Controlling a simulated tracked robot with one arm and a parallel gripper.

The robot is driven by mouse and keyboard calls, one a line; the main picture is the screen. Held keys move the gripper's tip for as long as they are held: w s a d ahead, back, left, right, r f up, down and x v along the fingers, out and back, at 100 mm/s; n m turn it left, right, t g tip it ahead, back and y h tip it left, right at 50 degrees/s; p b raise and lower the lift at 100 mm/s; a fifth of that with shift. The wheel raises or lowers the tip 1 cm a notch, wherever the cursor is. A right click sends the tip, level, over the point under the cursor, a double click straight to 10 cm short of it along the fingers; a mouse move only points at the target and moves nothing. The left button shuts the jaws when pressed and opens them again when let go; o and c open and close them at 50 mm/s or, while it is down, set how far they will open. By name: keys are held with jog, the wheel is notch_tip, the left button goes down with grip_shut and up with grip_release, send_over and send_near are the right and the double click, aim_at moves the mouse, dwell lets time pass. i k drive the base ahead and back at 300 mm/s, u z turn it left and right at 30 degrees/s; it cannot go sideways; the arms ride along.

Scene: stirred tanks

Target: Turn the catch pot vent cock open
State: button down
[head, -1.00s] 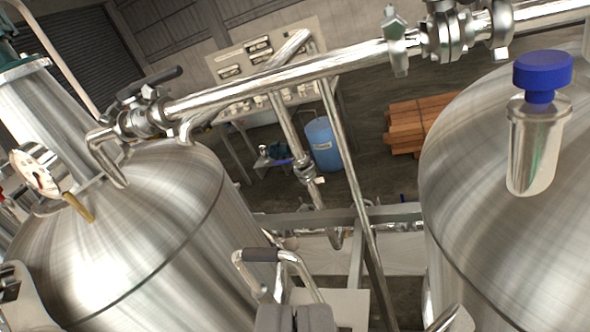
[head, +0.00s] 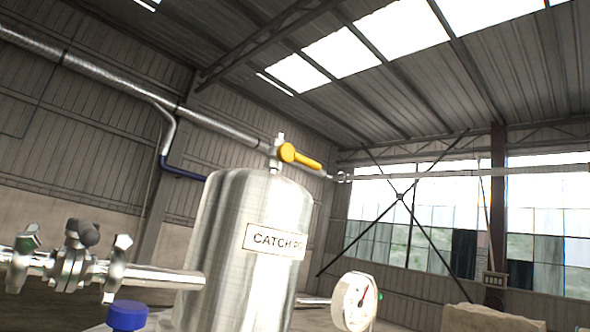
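The catch pot (head: 232,240) is a brushed steel vessel in the lower middle of the head view, with a label that reads "CATCH P" before its edge is lost. On its top sits the vent cock with a yellow handle (head: 302,159). The handle points right and slightly down in the picture, away from the short upright stem (head: 277,150). My gripper is not in view, and nothing is seen touching the handle.
A pressure gauge (head: 354,301) stands right of the pot. A steel pipe with clamps (head: 72,262) joins the pot from the left, above a blue cap (head: 127,315). A long pipe (head: 120,84) runs along the wall behind. Air around the handle looks clear.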

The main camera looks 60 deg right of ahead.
aim_at(305, 161)
jog(key=k, duration=0.5)
jog(key=z, duration=1.4)
jog(key=k, duration=1.1)
jog(key=u, duration=0.4)
jog(key=i, duration=1.5)
jog(key=u, duration=0.05)
